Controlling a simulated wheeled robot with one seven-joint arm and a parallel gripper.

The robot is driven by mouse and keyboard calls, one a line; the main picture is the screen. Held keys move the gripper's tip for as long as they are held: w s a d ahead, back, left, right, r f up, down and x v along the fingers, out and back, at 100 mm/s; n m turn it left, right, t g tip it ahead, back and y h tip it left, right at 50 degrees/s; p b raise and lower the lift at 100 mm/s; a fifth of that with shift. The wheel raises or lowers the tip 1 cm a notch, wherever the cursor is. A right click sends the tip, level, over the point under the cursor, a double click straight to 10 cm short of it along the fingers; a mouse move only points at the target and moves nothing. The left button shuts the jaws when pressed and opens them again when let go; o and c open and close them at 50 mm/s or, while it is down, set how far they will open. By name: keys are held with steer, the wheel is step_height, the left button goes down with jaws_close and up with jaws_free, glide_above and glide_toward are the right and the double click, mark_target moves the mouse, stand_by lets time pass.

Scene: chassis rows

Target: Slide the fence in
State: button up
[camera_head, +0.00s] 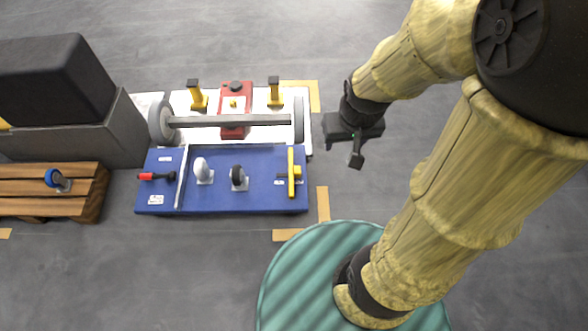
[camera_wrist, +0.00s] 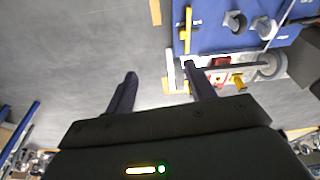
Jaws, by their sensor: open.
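The yellow bar also shows in the wrist view (camera_wrist: 187,32), at the board's edge. A thin pale rail (camera_head: 182,178) crosses the board's left part. My gripper (camera_head: 356,158) hangs to the right of the board, apart from it and from the yellow bar.
Behind the board lies a white plate (camera_head: 304,100) with a red block (camera_head: 238,95), two yellow posts and a dark axle (camera_head: 230,121) with wheels. Two small wheels and a red-handled tool (camera_head: 154,176) sit on the board. A wooden pallet (camera_head: 40,190) stands left.

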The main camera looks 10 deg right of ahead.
steer(key=w+a+f+n+g+p, duration=0.1)
steer(key=w+a+f+n, duration=0.2)
steer(key=w+f+n, duration=0.6)
steer(key=n+g+p, duration=0.2)
steer(key=n, duration=0.6)
glide_above(297, 169)
step_height(297, 169, down, 12)
steer(key=shift+f, duration=0.15)
step_height(297, 169, down, 17)
steer(key=b, duration=0.9)
steer(key=shift+d+f+b, duration=0.1)
steer(key=shift+f+b, duration=0.05)
steer(key=shift+b, duration=0.2)
jaws_close()
